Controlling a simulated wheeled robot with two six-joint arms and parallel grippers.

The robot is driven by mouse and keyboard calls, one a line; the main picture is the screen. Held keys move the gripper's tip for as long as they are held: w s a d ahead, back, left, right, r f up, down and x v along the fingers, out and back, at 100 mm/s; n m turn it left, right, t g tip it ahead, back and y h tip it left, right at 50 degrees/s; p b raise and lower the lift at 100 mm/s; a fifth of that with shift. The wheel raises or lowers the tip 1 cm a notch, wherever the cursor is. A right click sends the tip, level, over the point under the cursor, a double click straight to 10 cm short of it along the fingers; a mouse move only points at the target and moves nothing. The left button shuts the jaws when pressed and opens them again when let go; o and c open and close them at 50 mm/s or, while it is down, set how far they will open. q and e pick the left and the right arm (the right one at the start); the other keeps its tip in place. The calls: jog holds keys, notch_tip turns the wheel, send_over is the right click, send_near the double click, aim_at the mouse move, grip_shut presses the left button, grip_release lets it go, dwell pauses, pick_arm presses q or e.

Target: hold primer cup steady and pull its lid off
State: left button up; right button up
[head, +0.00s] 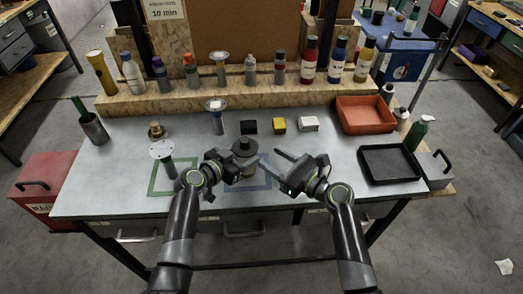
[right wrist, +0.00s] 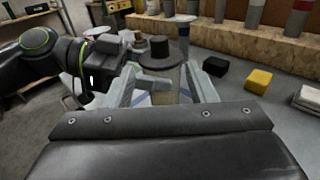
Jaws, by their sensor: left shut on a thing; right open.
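The primer cup (head: 245,163) stands on the grey bench inside a blue square outline. Its dark, wide lid (head: 244,147) with a black knob sits on top. The clear-looking cup body (right wrist: 168,86) and the lid (right wrist: 164,56) also show in the right wrist view. My left gripper (head: 237,168) is shut on the cup body from the left; its fingertips are partly hidden. My right gripper (head: 279,163) is open just right of the cup, fingers pointing at it. In the right wrist view the cup appears between the right fingers, beyond them.
Black, yellow and white blocks (head: 279,125) lie behind the cup. An orange tray (head: 365,115) and a black tray (head: 389,164) are at right. A white-topped stand (head: 162,150) is at left by a green outline. Bottles line a wooden ledge (head: 190,99) behind.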

aim_at(244, 139)
jog(key=x, duration=1.1)
jog(key=shift+f, duration=0.1)
grip_shut()
jog(key=shift+r, duration=0.2)
dwell(0.5)
jog(key=shift+r, duration=1)
jog(key=shift+r, duration=2)
